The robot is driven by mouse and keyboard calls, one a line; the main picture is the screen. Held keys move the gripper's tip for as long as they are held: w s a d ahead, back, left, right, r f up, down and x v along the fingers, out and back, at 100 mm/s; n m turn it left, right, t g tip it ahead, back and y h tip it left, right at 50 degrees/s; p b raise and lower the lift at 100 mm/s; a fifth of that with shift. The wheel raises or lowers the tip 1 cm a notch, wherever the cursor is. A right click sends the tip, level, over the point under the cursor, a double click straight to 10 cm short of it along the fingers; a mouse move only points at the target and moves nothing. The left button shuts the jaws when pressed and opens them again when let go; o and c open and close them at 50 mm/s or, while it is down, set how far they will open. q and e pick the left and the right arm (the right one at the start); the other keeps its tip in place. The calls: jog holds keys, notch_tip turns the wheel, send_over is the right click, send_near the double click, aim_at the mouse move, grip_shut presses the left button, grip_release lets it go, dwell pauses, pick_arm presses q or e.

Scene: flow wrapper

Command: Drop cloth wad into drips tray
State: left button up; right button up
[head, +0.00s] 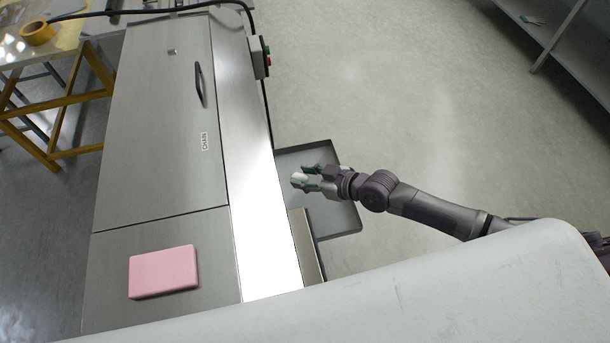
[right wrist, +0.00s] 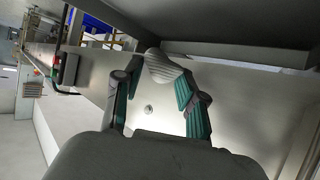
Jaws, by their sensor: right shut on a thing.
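The cloth wad (head: 298,178) is small and white, held at the tips of my right gripper (head: 306,179). In the right wrist view, the pale ribbed wad (right wrist: 165,68) sits between the green-padded fingers of my right gripper (right wrist: 160,95), which are shut on it. In the head view, the dark grey drips tray (head: 340,217) stands out from the right side of the steel machine. The wad and fingers overlap the tray in the picture; their height above it is hard to tell. The gripper hides part of the tray. My left gripper is not in view.
The steel machine (head: 150,130) has a door handle (head: 199,84) and a control box (head: 260,58). A pink block (head: 163,272) lies on its near end. A yellow-legged table (head: 75,100) stands far left, a shelf (head: 560,45) far right. Open floor (head: 400,100) lies between.

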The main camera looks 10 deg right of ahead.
aim_at(305, 197)
notch_tip(305, 197, down, 4)
jog(key=b, duration=0.2)
jog(key=shift+b, duration=0.35)
jog(key=shift+f+b, duration=0.35)
jog(key=shift+f, duration=0.05)
jog(key=shift+r, duration=0.1)
jog(key=o, duration=0.8)
jog(key=v, duration=1.2)
